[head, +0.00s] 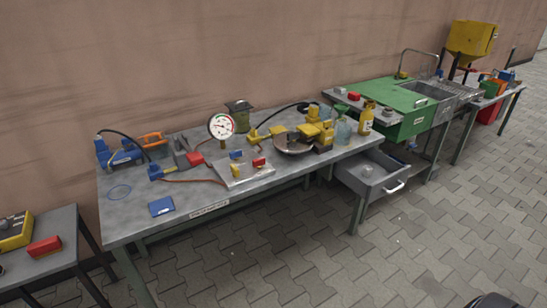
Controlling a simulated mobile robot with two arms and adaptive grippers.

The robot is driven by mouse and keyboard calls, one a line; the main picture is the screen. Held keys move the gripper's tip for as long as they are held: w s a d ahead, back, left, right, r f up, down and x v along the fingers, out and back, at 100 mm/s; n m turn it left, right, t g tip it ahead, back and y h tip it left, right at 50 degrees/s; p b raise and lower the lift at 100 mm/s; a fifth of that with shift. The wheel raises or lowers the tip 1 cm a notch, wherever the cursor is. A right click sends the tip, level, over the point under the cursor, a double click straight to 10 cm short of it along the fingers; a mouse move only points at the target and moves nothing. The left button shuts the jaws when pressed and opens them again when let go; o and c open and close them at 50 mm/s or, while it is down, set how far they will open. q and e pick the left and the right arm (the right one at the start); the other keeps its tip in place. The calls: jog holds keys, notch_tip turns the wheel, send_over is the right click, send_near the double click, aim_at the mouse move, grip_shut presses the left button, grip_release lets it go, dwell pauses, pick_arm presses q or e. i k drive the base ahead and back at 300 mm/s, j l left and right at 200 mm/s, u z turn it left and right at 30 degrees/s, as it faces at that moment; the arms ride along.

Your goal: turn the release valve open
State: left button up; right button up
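No part small enough to be the release valve can be told for sure from here. A blue hand-pump-like device (122,155) with a black hose stands at the left end of the grey metal workbench (228,244). A round white pressure gauge (221,127) stands upright near the bench's middle. A yellow device with a lever (279,130) and a black hose is right of the gauge. A small flat tray with blue, yellow and red parts (243,171) lies in front. Neither of my grippers is in view.
A dark round pan (293,143), bottles (366,119) and a blue pad (161,206) are on the bench. A drawer (372,174) stands open at its right. A green sink unit (401,102) is beyond. Paved floor in front (300,260) is clear.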

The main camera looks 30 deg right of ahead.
aim_at(258, 163)
jog(key=i+l, duration=0.1)
jog(key=l, duration=0.3)
jog(key=i+l, duration=0.15)
jog(key=l, duration=0.25)
jog(key=i+l, duration=0.1)
jog(key=l, duration=0.25)
jog(key=i+l, duration=0.15)
jog(key=l, duration=0.25)
